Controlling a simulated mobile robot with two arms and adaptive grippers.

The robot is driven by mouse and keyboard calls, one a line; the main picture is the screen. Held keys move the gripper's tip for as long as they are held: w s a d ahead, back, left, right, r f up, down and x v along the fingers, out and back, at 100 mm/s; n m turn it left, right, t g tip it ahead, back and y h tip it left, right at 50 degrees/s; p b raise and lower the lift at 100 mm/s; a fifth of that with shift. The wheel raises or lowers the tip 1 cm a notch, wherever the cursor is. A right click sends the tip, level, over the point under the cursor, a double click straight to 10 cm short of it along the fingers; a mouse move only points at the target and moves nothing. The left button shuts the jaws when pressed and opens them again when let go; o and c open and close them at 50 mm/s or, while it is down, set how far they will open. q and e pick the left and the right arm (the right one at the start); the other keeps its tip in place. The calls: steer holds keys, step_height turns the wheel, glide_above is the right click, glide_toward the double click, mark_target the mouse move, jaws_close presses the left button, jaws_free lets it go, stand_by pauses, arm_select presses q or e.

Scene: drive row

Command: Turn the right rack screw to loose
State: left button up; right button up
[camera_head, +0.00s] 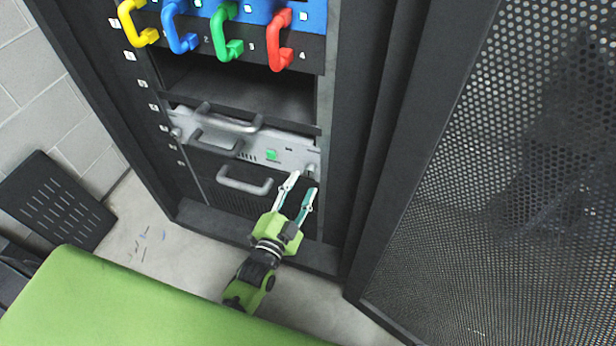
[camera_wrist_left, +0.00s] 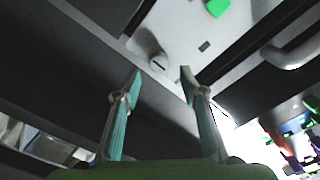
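The right rack screw (camera_head: 310,168) is a small grey knob at the right end of the silver rack unit (camera_head: 298,152). In the left wrist view the screw (camera_wrist_left: 156,62) shows a dark slot on its face, and the unit's plate (camera_wrist_left: 180,30) lies around it. My left gripper (camera_head: 301,183) is open and empty, with its fingertips close to the screw. In the left wrist view the tips (camera_wrist_left: 160,73) stand to either side of the screw's line, apart from each other. Whether they touch it I cannot tell. My right gripper is not in view.
Yellow, blue, green and red handles (camera_head: 281,40) line the upper units. Grey pull handles (camera_head: 244,182) stick out near the silver unit. A perforated door (camera_head: 480,190) stands open at the right. A dark slotted panel (camera_head: 55,200) lies at the left.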

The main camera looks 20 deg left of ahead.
mark_target(309, 173)
arm_select(q)
steer(key=w, duration=0.4)
steer(key=shift+w+d+b, duration=0.2)
steer(key=shift+w+b, duration=0.1)
steer(key=shift+w, duration=0.1)
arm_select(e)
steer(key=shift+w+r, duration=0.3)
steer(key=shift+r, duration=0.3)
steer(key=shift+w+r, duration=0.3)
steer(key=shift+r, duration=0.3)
arm_select(q)
jaws_close()
